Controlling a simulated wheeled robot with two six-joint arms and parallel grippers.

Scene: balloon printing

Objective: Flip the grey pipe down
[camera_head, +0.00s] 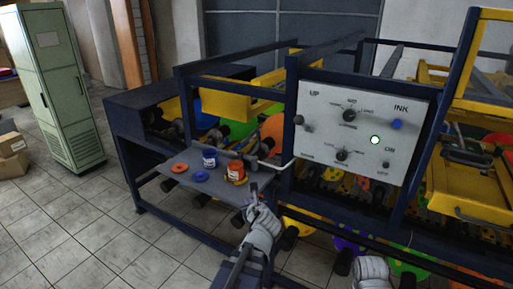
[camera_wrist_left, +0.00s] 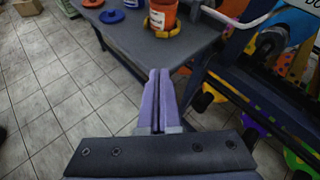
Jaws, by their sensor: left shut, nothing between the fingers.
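The grey pipe (camera_head: 277,165) is a thin bent tube beside the control panel's left post, above the side shelf's right end. In the left wrist view the pipe (camera_wrist_left: 238,21) crosses the top right as a pale curved tube. My left gripper (camera_head: 254,190) is below and slightly left of the pipe, apart from it. In the left wrist view its fingers (camera_wrist_left: 160,88) are closed together and empty.
The shelf (camera_head: 204,175) carries a blue ink jar (camera_head: 209,158), an orange ink jar (camera_head: 235,171) and two lids. The control panel (camera_head: 357,128) is right of the pipe. Dark frame bars and rollers lie below. Tiled floor (camera_head: 95,225) is open at left.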

